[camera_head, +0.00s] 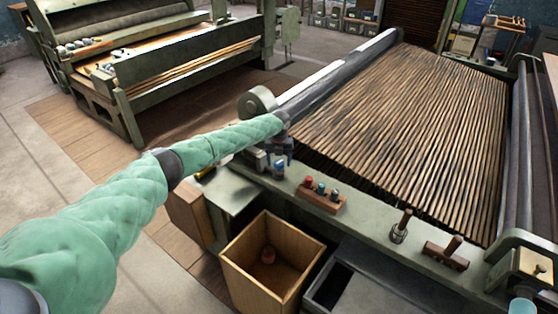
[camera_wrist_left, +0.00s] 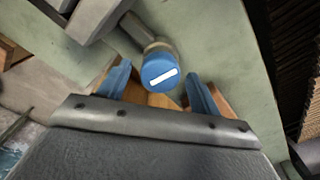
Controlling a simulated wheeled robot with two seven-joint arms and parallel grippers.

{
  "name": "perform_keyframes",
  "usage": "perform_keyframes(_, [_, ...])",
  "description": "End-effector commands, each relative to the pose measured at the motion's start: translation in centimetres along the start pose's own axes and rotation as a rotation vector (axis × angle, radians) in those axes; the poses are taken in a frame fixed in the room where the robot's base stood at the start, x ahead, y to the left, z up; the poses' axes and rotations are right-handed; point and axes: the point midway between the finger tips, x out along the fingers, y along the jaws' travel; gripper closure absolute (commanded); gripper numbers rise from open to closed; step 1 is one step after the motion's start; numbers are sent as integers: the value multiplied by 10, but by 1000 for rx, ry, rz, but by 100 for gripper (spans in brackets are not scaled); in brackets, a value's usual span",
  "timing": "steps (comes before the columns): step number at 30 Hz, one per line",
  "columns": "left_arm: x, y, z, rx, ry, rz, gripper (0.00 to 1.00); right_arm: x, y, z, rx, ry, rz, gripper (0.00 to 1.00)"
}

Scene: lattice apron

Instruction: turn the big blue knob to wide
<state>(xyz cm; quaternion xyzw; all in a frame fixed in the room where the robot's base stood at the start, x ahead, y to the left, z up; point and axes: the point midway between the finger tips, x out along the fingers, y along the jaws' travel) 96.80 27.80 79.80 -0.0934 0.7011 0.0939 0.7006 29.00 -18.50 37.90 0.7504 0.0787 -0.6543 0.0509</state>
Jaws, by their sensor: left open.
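The big blue knob (camera_wrist_left: 160,72) shows in the left wrist view, a round blue cap with a white bar slanting up to the right. It sits on a metal collar on the pale green panel. My left gripper (camera_wrist_left: 158,91) is open, with one blue finger on each side of the knob's near edge. A gap shows between the knob and each finger; I cannot tell how deep it lies between them. In the head view my left gripper (camera_head: 279,164) is at the left end of the green front rail, and I cannot make out the knob apart from it. My right gripper is out of view.
A brown block with small coloured knobs (camera_head: 321,194) stands on the rail (camera_head: 365,226) right of my gripper. Two brown-handled pieces (camera_head: 401,226) (camera_head: 446,253) stand farther right. An open wooden bin (camera_head: 257,272) is below. The slatted apron (camera_head: 410,115) lies behind the rail.

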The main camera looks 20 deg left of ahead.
Motion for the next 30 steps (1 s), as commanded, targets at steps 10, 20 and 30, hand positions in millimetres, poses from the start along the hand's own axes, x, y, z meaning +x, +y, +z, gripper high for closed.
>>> perform_keyframes(10, [0, 0, 0, 0, 0, 0, 80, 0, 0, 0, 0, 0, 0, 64])
perform_keyframes(20, [0, 0, 0, -40, 0, -2, 80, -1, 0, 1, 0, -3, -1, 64])
perform_keyframes(30, [1, 0, 0, -262, 0, -2, 80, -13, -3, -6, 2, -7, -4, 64])
